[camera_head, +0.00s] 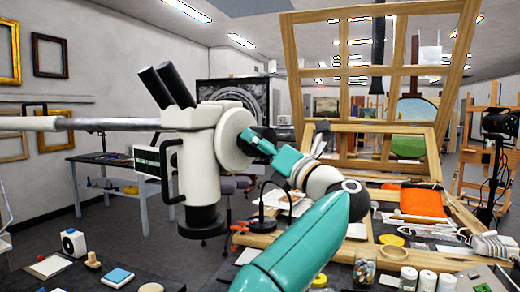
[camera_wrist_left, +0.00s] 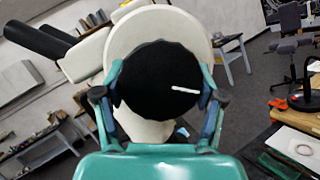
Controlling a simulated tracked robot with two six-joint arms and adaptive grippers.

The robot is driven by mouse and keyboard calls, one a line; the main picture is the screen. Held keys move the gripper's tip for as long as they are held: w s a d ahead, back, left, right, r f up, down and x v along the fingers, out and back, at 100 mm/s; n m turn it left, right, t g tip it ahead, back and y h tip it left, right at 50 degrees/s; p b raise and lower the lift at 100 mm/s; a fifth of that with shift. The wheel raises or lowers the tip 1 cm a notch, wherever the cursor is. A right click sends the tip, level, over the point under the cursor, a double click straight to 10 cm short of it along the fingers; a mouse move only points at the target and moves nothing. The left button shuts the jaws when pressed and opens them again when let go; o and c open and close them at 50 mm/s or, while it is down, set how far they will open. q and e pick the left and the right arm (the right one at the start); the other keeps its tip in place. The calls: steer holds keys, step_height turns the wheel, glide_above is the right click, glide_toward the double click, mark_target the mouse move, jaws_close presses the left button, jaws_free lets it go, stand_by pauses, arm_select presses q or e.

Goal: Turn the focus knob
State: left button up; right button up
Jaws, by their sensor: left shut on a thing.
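The white microscope (camera_head: 197,165) hangs on a pale horizontal boom in the head view, with two black eyepieces at its upper left. Its black round focus knob (camera_wrist_left: 150,72) faces the camera in the left wrist view. A white line on the knob points right, nearly level. My left gripper (camera_wrist_left: 160,88) has one teal finger on each side of the knob and is shut on it. In the head view my left gripper (camera_head: 260,141) reaches the round white side housing from the right; the knob is mostly hidden there. My right gripper is not in view.
A dark table (camera_head: 70,276) with small items lies below left. A workbench at right holds an orange cloth (camera_head: 423,203), jars (camera_head: 409,278) and a wooden frame (camera_head: 412,140). A grey table (camera_head: 95,157) stands behind. The microscope's boom (camera_head: 80,124) extends left.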

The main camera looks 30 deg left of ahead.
arm_select(q)
steer(key=shift+m+t, duration=0.4)
steer(key=shift+m, duration=0.5)
steer(key=o, duration=1.1)
steer(key=shift+o, duration=0.2)
steer(key=shift+d, duration=0.1)
steer(key=v, duration=1.2)
steer(key=shift+r, duration=0.15)
